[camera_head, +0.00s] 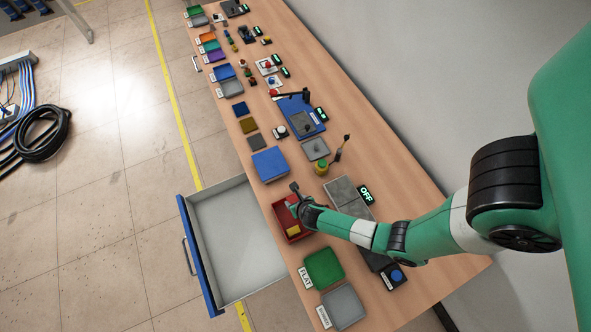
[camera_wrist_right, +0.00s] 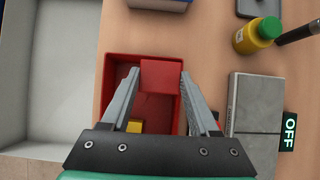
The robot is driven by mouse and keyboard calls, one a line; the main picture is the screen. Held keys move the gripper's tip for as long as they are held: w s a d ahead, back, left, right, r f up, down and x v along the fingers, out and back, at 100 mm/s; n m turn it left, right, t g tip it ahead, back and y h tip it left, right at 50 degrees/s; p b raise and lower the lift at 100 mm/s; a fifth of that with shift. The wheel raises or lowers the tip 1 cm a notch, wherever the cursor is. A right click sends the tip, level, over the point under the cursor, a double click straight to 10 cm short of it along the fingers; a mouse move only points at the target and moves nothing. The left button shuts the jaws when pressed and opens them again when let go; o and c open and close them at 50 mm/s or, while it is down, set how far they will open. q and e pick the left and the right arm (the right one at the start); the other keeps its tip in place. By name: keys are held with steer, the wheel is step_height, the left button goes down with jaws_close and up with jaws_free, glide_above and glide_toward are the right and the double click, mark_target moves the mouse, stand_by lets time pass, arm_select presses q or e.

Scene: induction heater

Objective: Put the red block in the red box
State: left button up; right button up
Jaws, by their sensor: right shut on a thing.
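The red box (camera_wrist_right: 119,72) is an open tray on the bench, in the lower middle of the head view (camera_head: 278,216), beside the open drawer. My right gripper (camera_wrist_right: 160,80) is over the box and shut on the red block (camera_wrist_right: 161,76), which sits between its two fingertips. From above, the block lies within the box's outline; whether it touches the floor of the box I cannot tell. A yellow block (camera_wrist_right: 135,127) is in the box near its front. In the head view my right gripper (camera_head: 295,198) hides part of the box, and the red block is hard to make out.
An open drawer (camera_head: 235,235) juts out left of the box. A blue box (camera_head: 270,164) stands behind it, and green (camera_head: 324,267) and grey (camera_head: 343,306) trays in front. A grey plate (camera_wrist_right: 256,103) with an OFF display (camera_wrist_right: 289,131) and a yellow bottle (camera_wrist_right: 258,34) are to the right.

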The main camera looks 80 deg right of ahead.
steer(key=shift+f, duration=0.6)
arm_select(q)
steer(key=shift+f, duration=0.35)
arm_select(e)
steer(key=o, duration=1.4)
steer(key=shift+o, duration=0.2)
arm_select(q)
step_height(320, 180, up, 4)
steer(key=p, duration=0.4)
arm_select(e)
steer(key=v, duration=1.1)
steer(key=shift+r, duration=0.35)
arm_select(q)
steer(key=shift+r, duration=0.1)
arm_select(e)
steer(key=shift+a, duration=0.15)
